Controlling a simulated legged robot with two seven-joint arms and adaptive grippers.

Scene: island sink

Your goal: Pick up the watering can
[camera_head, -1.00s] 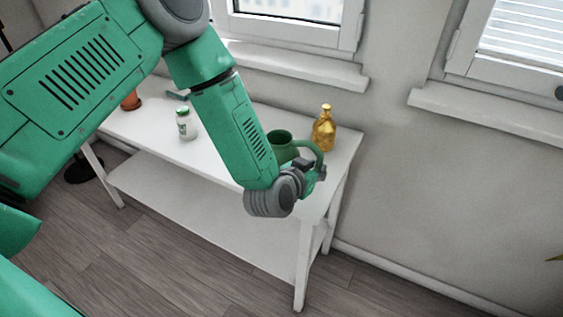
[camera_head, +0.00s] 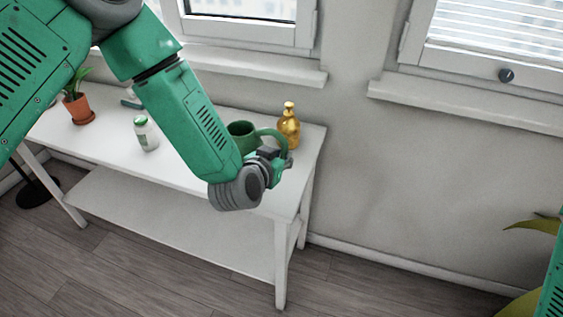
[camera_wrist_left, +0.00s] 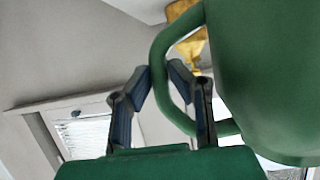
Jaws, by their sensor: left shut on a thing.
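The green watering can (camera_head: 243,133) is at the right end of the white table, partly hidden behind my left forearm. In the left wrist view its body (camera_wrist_left: 265,70) fills the right side. My left gripper (camera_head: 278,160) is at its curved handle (camera_head: 277,136). In the left wrist view the fingers (camera_wrist_left: 161,75) are on either side of the handle (camera_wrist_left: 158,52), shut on it. Whether the can's base touches the tabletop is hidden. My right gripper is out of view.
A gold bottle (camera_head: 288,125) stands close behind the can on the white table (camera_head: 185,172). A white jar (camera_head: 146,133) and a potted plant (camera_head: 79,109) stand farther left. A wall with windows is behind. Plant leaves (camera_head: 535,226) show at the right.

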